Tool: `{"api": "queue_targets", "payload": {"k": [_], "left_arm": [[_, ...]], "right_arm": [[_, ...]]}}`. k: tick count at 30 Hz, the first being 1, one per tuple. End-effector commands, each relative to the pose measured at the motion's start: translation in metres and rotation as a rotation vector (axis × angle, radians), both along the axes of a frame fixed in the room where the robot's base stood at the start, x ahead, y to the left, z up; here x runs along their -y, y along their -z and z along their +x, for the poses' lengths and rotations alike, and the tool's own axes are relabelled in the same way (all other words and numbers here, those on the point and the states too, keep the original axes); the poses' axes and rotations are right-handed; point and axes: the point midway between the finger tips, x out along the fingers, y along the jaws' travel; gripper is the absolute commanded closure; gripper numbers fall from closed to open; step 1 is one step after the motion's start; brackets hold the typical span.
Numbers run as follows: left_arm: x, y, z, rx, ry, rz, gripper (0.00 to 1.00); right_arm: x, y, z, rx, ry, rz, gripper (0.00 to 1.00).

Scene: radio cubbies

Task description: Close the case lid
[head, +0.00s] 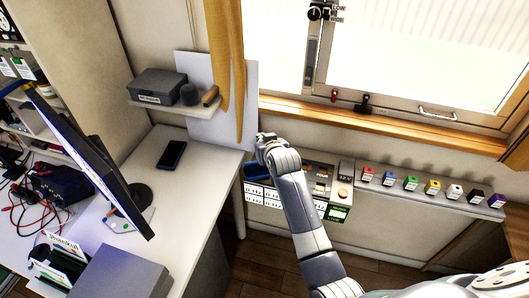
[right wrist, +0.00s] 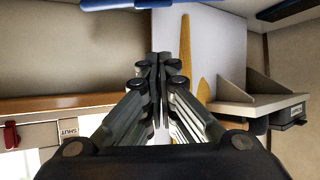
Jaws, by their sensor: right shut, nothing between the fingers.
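A dark grey case (head: 158,87) with a pale label sits on the small wall shelf in the head view, and its top looks flat and shut. Part of it shows at the right edge of the right wrist view (right wrist: 297,113). I cannot tell whether this is the task's case. My right gripper (head: 266,141) is beyond the desk's right end, right of the case and apart from it. In the right wrist view its fingers (right wrist: 158,62) are together with nothing between them. My left gripper is not in view.
The wall shelf (head: 176,110) also holds a dark rounded object and a brown-ended one. A yellow-orange curtain (head: 228,55) hangs beside it. The desk (head: 190,172) holds a phone (head: 172,154) and a monitor (head: 92,160). A low ledge (head: 430,194) carries several small coloured boxes.

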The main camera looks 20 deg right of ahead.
Motion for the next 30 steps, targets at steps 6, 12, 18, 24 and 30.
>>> {"api": "queue_targets", "payload": {"k": [6, 12, 18, 24, 30], "left_arm": [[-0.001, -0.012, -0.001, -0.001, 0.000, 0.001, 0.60], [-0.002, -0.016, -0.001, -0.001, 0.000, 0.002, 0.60], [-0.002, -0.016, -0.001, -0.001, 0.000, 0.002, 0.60], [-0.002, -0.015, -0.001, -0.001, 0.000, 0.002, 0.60], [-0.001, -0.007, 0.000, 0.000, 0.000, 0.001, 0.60]], "right_arm": [[-0.001, 0.019, -0.010, -0.004, -0.001, -0.001, 1.00], [-0.001, 0.029, -0.021, 0.000, 0.000, -0.001, 1.00], [-0.001, 0.031, -0.022, 0.000, 0.000, -0.001, 1.00], [-0.001, 0.032, -0.022, 0.002, 0.000, -0.001, 1.00], [0.008, 0.036, -0.023, 0.033, 0.000, -0.005, 1.00]]}}
